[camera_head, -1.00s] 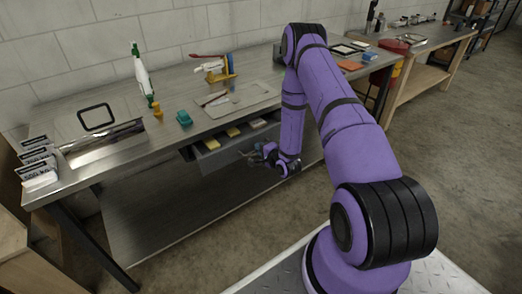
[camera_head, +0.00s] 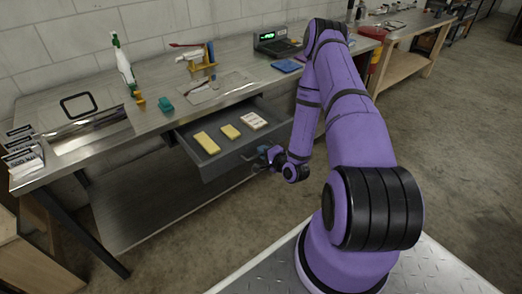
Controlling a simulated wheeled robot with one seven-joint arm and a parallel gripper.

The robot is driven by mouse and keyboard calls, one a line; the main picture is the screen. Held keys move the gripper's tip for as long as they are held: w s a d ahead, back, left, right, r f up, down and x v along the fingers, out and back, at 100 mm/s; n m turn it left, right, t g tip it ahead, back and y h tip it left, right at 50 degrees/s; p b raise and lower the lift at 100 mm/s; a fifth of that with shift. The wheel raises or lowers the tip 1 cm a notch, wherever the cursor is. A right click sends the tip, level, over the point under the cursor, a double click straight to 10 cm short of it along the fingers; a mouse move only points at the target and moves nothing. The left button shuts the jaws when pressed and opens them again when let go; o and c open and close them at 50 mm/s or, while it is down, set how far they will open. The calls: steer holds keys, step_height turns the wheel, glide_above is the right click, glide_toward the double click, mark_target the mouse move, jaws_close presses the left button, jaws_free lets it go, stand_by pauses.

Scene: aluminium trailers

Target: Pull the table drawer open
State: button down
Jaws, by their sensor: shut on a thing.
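The table drawer (camera_head: 213,163) is a grey tray pulled well out from under the steel table (camera_head: 160,118). Two yellow blocks (camera_head: 207,142) and a white item with reddish marks (camera_head: 254,121) lie inside it. My gripper (camera_head: 262,160) is at the drawer's front face, near its middle, and is shut on the drawer handle. The handle itself is mostly hidden by the gripper and is too small to make out clearly.
On the table top stand a white and green spray bottle (camera_head: 123,62), a teal item (camera_head: 166,105), a yellow stand (camera_head: 209,60) and a black device with a green display (camera_head: 277,42). A lower shelf (camera_head: 140,215) lies below. Open floor (camera_head: 200,250) lies in front.

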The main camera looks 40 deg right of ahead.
steer(key=c, duration=1.2)
jaws_free()
steer(key=v, duration=1)
steer(key=shift+s, duration=0.4)
steer(key=shift+w+r, duration=0.1)
